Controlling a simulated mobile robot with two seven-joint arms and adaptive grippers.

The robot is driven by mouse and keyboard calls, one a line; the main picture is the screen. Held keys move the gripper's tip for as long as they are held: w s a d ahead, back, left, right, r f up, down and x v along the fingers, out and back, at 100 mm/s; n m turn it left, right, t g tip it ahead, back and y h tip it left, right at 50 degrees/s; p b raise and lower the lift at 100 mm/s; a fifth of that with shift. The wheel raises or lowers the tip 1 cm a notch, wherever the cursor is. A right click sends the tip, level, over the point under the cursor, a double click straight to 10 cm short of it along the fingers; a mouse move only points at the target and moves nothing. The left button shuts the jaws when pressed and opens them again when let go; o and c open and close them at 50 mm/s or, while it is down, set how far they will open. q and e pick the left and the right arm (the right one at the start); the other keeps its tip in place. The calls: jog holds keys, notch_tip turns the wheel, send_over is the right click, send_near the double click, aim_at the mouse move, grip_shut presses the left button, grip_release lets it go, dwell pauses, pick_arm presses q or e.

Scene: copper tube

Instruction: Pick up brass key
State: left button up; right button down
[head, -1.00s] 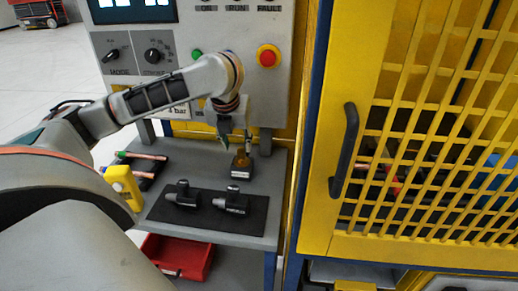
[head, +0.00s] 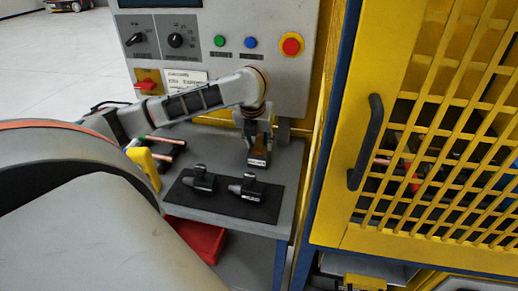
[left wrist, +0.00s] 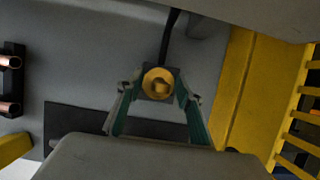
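The brass key shows in the left wrist view as a round, brass-coloured piece (left wrist: 159,83) with a raised middle, seated on a small dark block. In the head view the block (head: 258,160) stands at the back right of the grey bench, and the gripper largely hides the brass piece. My left gripper (head: 258,138) is over the block, pointing down. In the left wrist view its two fingers (left wrist: 157,94) are apart, one on each side of the brass piece. I cannot tell whether they touch it. My right gripper is not in view.
A dark mat (head: 225,205) with two black fittings lies in front of the block. Copper tubes (head: 160,140) in a rack and a yellow object (head: 144,166) are to the left. A control panel (head: 225,65) stands behind, and a yellow mesh door (head: 430,130) to the right.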

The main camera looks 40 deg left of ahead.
pick_arm(q)
grip_shut()
jog(key=shift+r, duration=0.1)
